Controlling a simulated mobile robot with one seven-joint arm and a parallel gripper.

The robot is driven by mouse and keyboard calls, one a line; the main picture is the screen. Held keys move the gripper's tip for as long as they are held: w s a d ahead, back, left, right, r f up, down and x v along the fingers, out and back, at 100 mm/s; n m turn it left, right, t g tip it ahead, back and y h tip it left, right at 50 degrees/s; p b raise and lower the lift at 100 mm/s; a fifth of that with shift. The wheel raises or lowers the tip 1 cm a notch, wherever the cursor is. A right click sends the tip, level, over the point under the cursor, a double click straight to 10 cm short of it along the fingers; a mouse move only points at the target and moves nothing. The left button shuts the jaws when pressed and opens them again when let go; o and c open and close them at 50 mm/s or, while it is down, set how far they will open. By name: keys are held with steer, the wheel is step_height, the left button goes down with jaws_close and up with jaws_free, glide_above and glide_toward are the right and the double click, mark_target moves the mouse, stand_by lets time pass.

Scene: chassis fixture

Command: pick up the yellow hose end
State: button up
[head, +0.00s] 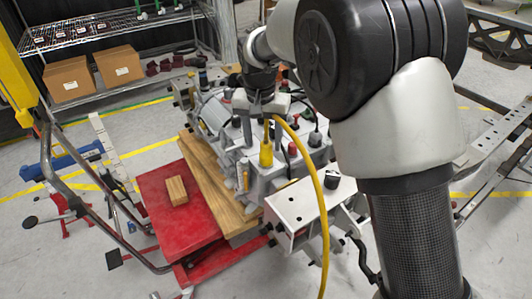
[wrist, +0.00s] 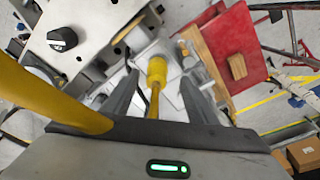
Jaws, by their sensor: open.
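The yellow hose end (head: 266,154) is a thick yellow cylinder hanging just below my gripper (head: 262,112) in the head view. In the wrist view the hose end (wrist: 157,70) lies between the two grey fingers of my gripper (wrist: 158,82), near their tips. A gap shows on each side of it, so the fingers are open and apart from it. A thinner yellow part runs from it back toward the palm. The yellow hose (head: 318,190) arcs from near my gripper down to the bottom edge; it also crosses the left of the wrist view (wrist: 50,98).
Grey machinery (head: 225,115) stands close below and around my gripper. A white metal box with a black knob (head: 332,181) is to the right. A red cart (head: 170,205) carries wooden boards and a small wood block (head: 177,191). A shelf with cardboard boxes (head: 68,80) stands behind.

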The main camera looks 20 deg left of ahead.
mark_target(266, 144)
steer(key=f, duration=0.2)
steer(key=w+f, duration=0.1)
steer(key=f, duration=0.2)
steer(key=shift+w+d+f+b, duration=0.1)
steer(key=shift+d+b, duration=0.1)
steer(key=shift+b, duration=0.15)
jaws_close()
step_height(266, 144, up, 10)
steer(key=shift+f+p, duration=0.1)
steer(key=shift+p, duration=0.55)
steer(key=shift+r, duration=0.2)
steer(key=shift+d, duration=0.1)
